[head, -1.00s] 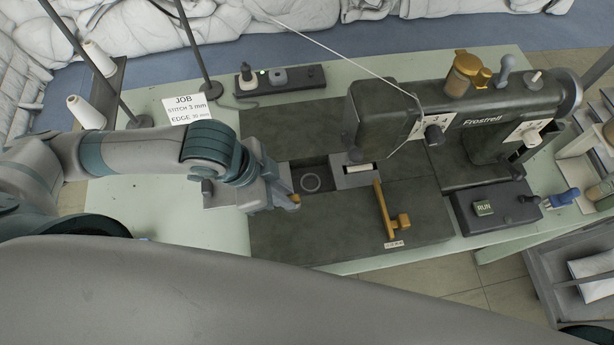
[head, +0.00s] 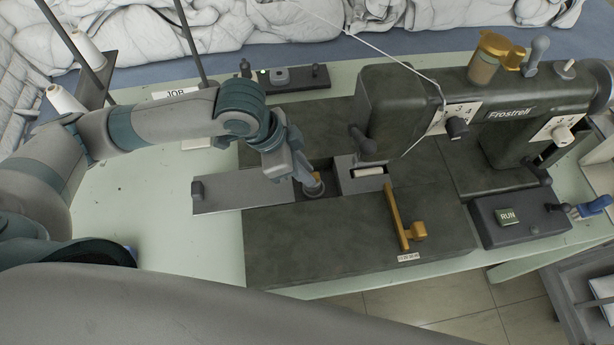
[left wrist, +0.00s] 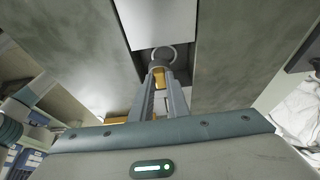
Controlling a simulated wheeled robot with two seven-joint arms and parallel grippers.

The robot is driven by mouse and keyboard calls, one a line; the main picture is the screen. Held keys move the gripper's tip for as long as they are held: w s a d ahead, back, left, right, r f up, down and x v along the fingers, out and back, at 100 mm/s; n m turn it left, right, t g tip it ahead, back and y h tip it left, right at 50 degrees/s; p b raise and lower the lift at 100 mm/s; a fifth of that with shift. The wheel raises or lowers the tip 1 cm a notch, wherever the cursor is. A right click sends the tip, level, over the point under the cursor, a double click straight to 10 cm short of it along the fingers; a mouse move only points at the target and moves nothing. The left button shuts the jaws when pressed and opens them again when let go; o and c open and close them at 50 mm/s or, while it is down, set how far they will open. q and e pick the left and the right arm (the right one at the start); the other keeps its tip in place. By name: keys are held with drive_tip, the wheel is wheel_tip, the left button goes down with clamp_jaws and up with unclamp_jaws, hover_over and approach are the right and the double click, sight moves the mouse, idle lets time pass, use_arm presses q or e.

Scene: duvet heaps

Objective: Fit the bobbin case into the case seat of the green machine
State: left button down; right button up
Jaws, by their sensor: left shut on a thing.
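The dark green machine (head: 340,238) has an open recess in its bed, left of the needle plate (head: 366,174). The case seat shows as a pale ring (left wrist: 172,49) in that recess in the left wrist view. In the head view it is covered. My left gripper (head: 308,181) reaches down into the recess, tilted. It is shut on the bobbin case (head: 315,190), a small grey round part with a brass-coloured piece (left wrist: 158,75) between the fingertips. The case is at or just over the seat; I cannot tell whether they touch. My right gripper is out of view.
A grey slide plate (head: 240,195) with a knob lies left of the recess. A brass lever (head: 397,215) stands right of it on the bed. The machine head (head: 395,105) rises at the right, with thread running to it. A RUN box (head: 520,218) sits front right.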

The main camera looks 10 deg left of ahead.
use_arm(q)
drive_tip(key=shift+w+d+f, duration=0.1)
drive_tip(key=shift+w+f, duration=0.3)
drive_tip(key=shift+w, duration=0.3)
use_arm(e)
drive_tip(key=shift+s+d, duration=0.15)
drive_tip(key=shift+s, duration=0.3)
use_arm(q)
drive_tip(key=shift+f, duration=0.55)
wheel_tip(320, 180, down, 2)
drive_tip(key=shift+f+p, duration=0.1)
drive_tip(key=shift+p, duration=0.35)
drive_tip(key=shift+f, duration=0.4)
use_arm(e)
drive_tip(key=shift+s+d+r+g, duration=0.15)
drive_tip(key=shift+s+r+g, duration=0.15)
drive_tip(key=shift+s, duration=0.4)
use_arm(q)
drive_tip(key=shift+f, duration=0.1)
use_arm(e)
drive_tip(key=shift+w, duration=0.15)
use_arm(q)
drive_tip(key=c, duration=1.7)
unclamp_jaws()
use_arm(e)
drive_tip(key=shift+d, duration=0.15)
